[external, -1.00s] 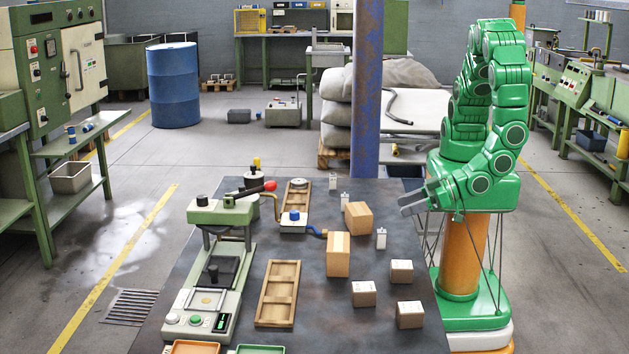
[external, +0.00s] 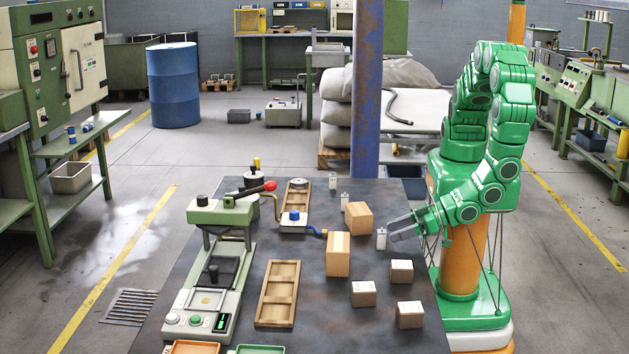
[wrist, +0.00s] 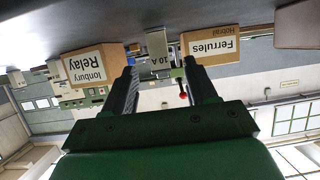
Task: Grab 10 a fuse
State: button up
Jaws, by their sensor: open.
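A small white fuse block (external: 381,240) stands upright on the dark table, right in front of my gripper (external: 391,229). In the wrist view, which is upside down, the fuse labelled "10 A" (wrist: 157,46) shows beyond and between the two fingertips (wrist: 158,68). My gripper is open and empty, its fingers pointing left toward the fuse and a small gap apart from it as far as I can tell. Two more small white blocks, one (external: 333,181) and another (external: 344,199), stand farther back; their labels are too small to read.
Cardboard boxes stand close by: a tall one (external: 338,255), one behind (external: 358,217), and smaller ones in front (external: 401,271). In the wrist view a Relay box (wrist: 88,68) and a Ferrules box (wrist: 211,46) flank the fuse. A green press (external: 217,270) and wooden tray (external: 277,293) are left.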

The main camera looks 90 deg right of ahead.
aim_at(381, 248)
jog(key=shift+x, duration=2.6)
jog(key=shift+a+f, duration=0.1)
grip_shut()
